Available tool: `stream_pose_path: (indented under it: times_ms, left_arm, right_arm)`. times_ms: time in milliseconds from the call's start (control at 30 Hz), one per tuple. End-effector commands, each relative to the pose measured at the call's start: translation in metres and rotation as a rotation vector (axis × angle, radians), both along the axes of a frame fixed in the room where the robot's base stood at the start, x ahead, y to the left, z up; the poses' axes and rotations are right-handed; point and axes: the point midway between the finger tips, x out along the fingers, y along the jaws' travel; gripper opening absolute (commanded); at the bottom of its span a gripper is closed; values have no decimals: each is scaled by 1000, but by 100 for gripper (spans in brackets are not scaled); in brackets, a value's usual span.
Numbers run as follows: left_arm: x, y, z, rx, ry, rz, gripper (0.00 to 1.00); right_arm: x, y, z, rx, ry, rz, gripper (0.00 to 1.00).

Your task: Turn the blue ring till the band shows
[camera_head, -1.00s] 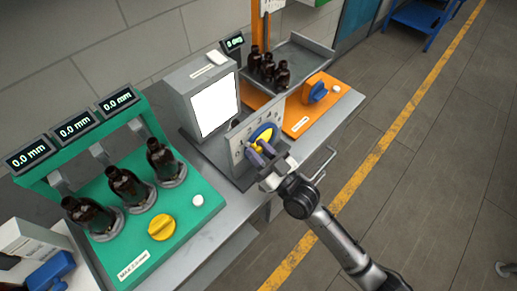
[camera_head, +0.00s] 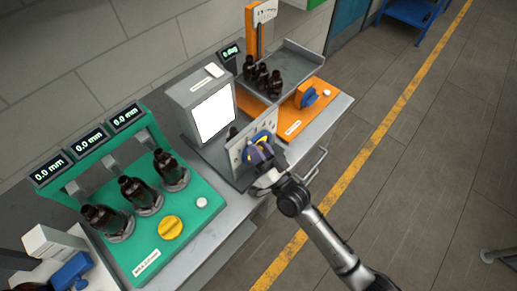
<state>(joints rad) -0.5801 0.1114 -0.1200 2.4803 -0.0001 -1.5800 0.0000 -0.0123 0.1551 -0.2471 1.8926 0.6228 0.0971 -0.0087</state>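The blue ring (camera_head: 270,135) sits on the front of an upright pale plate (camera_head: 239,146), with yellow at its middle. My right gripper (camera_head: 260,154) is at the ring, its two fingers in front of the ring's lower part and hiding some of it. The fingers look a little apart, but I cannot tell whether they grip the ring. I cannot make out a band. My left gripper is not in view.
A grey box with a lit white panel (camera_head: 214,117) stands left of the plate. A dark bottle top (camera_head: 233,132) shows behind the plate. A green station (camera_head: 190,223) with amber bottles is at left. An orange station (camera_head: 294,124) and a grey tray (camera_head: 300,58) are behind.

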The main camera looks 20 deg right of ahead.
Motion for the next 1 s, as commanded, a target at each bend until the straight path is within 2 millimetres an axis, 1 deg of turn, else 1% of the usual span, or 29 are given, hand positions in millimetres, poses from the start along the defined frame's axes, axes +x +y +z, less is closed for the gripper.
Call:
stream_pose_path:
  times_ms: [33, 200, 267, 567, 667, 733, 1000]
  left_arm:
    - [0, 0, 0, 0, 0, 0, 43]
    - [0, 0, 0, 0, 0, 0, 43]
    - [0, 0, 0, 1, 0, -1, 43]
    - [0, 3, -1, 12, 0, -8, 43]
    - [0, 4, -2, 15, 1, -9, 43]
    - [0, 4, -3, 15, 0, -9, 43]
    - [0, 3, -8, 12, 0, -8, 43]
  right_arm:
    - [1, -2, -1, -5, 1, -5, 31]
    - [0, -1, -1, -4, 1, -3, 48]
    - [0, -1, -1, -4, 1, -3, 53]
    - [-3, -1, -2, -3, 1, -1, 53]
    - [-12, -4, -7, -3, 3, -1, 53]
    - [-23, -6, -11, -3, 4, -1, 53]
    - [-72, -19, -30, -4, 6, -1, 53]
